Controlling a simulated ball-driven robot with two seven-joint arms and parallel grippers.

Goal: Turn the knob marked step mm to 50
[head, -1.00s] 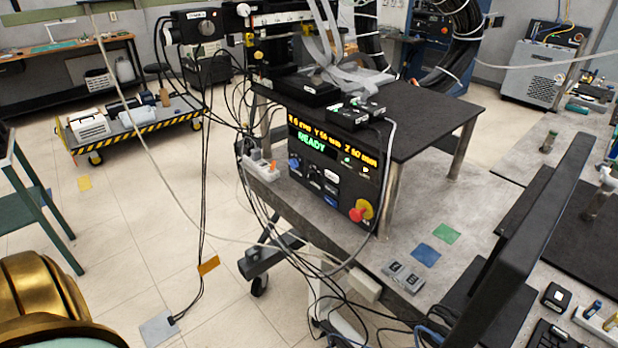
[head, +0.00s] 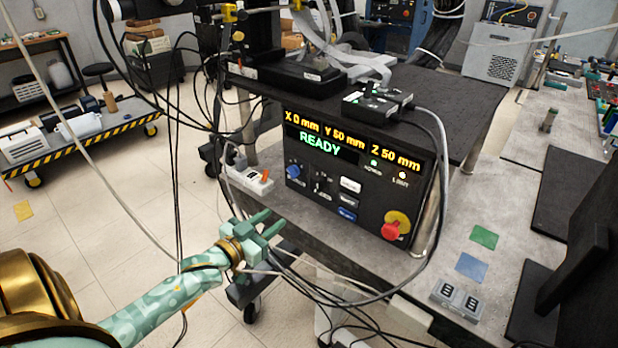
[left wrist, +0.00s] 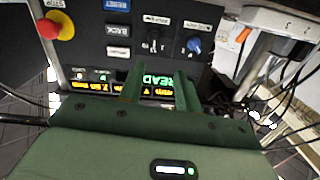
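The black control panel (head: 350,205) has a lit display (head: 335,140) reading X 0 mm, Y 50 mm, Z 50 mm and READY. A blue knob (head: 293,172) and a black knob (head: 322,184) sit at its left. The left wrist view shows the panel upside down, with the blue knob (left wrist: 194,45) and black knob (left wrist: 153,42). Their labels are too small to read, so I cannot tell which is step mm or its setting. My left gripper (head: 273,223) is open and empty, in front of the panel's lower left, apart from the knobs; its two fingers (left wrist: 160,88) stand apart.
A red emergency stop (head: 391,231) on yellow is at the panel's lower right. Several buttons (head: 349,199) sit beside the knobs. A white power strip (head: 250,180) and loose cables lie left of the panel. A grey cable (head: 440,180) loops past its right side.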

